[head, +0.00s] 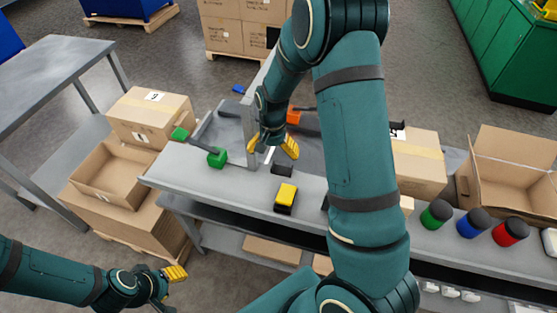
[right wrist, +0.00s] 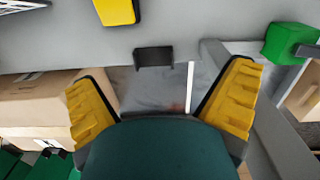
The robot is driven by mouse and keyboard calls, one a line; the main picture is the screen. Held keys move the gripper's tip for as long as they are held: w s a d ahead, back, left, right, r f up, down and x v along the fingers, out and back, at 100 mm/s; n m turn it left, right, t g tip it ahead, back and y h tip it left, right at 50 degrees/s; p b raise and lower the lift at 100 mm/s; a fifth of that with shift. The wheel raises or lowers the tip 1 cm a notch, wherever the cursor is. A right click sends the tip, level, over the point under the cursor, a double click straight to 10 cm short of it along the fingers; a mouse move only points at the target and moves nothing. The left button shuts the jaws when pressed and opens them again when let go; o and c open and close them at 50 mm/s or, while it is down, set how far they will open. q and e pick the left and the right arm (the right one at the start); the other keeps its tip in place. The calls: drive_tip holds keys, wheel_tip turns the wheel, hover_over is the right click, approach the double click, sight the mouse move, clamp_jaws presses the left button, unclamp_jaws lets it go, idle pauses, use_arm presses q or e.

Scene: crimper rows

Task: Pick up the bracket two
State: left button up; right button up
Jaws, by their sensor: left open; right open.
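A small dark grey bracket (head: 282,170) lies on the grey bench, just in front of my right gripper in the head view. It also shows in the right wrist view (right wrist: 154,57), beyond the fingertips and roughly midway between them. I see no label saying it is number two. My right gripper (head: 271,150) is open and empty, its yellow fingers apart above the back edge of the bench; they also show in the right wrist view (right wrist: 162,95). My left gripper (head: 175,273) is open and empty at the lower left, away from the bench.
A yellow and black block (head: 286,195) lies near the bracket. A green block (head: 217,157) sits to its left. Green, blue and red cylinders (head: 473,222) stand at the right. Cardboard boxes (head: 150,115) are beyond the bench's left end. My right arm hides the bench's middle.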

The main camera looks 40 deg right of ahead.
drive_tip(key=w+d+r+m, duration=0.1)
drive_tip(key=d, duration=0.3)
drive_tip(key=b, duration=0.2)
hover_over(282, 170)
drive_tip(key=d, duration=0.2)
drive_tip(key=shift+t, duration=0.3)
wheel_tip(282, 170, down, 9)
drive_tip(key=shift+w+a+f, duration=0.1)
drive_tip(key=shift+a, duration=0.05)
drive_tip(key=shift+s+a+r, duration=0.35)
drive_tip(key=shift+s+a, duration=0.05)
drive_tip(key=shift+a, duration=0.05)
drive_tip(key=shift+s+a+f, duration=0.1)
drive_tip(key=shift+s+a, duration=0.05)
drive_tip(key=shift+a, duration=0.15)
drive_tip(key=f, duration=0.2)
drive_tip(key=w+f, duration=0.1)
drive_tip(key=f, duration=0.1)
drive_tip(key=shift+d+f, duration=0.1)
use_arm(q)
drive_tip(key=shift+s+d+f+b, duration=0.2)
drive_tip(key=shift+d+f, duration=0.2)
drive_tip(key=shift+f, duration=0.15)
drive_tip(key=shift+s+d+f+b, duration=0.1)
drive_tip(key=shift+s+d+f, duration=0.05)
drive_tip(key=shift+d+f, duration=0.3)
use_arm(e)
drive_tip(key=shift+f, duration=0.35)
drive_tip(key=shift+c, duration=0.3)
drive_tip(key=c, duration=1)
